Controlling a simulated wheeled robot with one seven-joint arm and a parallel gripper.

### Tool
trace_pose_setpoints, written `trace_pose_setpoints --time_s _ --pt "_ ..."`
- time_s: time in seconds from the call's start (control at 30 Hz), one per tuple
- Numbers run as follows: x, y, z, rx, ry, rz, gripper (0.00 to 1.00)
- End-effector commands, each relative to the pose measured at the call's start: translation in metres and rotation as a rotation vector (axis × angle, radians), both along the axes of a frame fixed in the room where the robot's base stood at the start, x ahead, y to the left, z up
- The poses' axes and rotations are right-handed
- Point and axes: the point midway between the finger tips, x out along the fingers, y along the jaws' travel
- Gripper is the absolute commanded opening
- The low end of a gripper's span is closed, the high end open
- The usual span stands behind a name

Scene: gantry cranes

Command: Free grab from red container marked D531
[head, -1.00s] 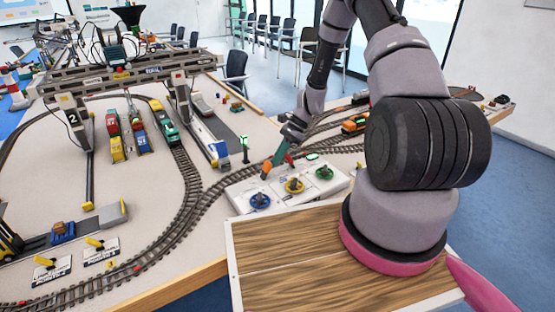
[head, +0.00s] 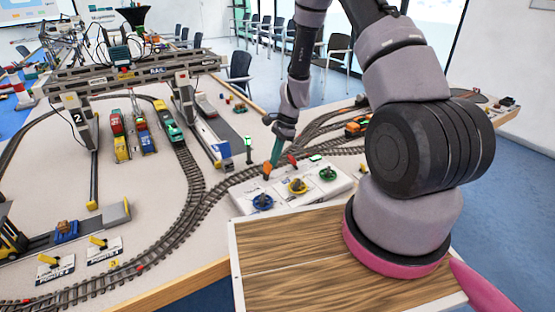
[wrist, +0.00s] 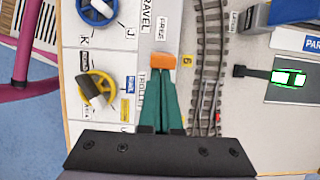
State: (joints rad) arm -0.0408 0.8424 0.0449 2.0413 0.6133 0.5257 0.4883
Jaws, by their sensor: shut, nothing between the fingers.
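My gripper (head: 271,166) is shut, its green fingers pointing down at an orange block-shaped piece (head: 267,170) at the back left of the white control panel (head: 308,196). In the wrist view, the fingertips (wrist: 163,70) meet the edge of the orange piece (wrist: 163,61); whether they touch is hard to tell. The panel carries blue (head: 262,202), yellow (head: 298,186) and green (head: 327,174) dials. A red container (head: 115,122) stands under the gantry crane (head: 135,72) at the left. Its marking is too small to read, and the grab is not distinguishable.
Curved railway track (head: 190,190) runs beside the panel. A green signal post (head: 248,147) stands just left of my gripper. Yellow and blue containers and a teal vehicle (head: 174,130) are near the crane. A wooden-topped surface (head: 290,260) lies in front.

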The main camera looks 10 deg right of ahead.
Motion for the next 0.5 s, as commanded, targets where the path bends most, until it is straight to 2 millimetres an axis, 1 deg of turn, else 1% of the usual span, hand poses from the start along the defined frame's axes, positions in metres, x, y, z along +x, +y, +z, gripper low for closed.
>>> trace_pose_setpoints --time_s 0.03,0.3,0.5 --pt "-0.001 0.006 0.002 -0.031 -0.012 0.008 0.0" --pt "-0.006 0.019 0.006 -0.186 -0.062 0.009 0.0" --pt "-0.008 0.024 0.007 -0.182 -0.059 -0.001 0.0"
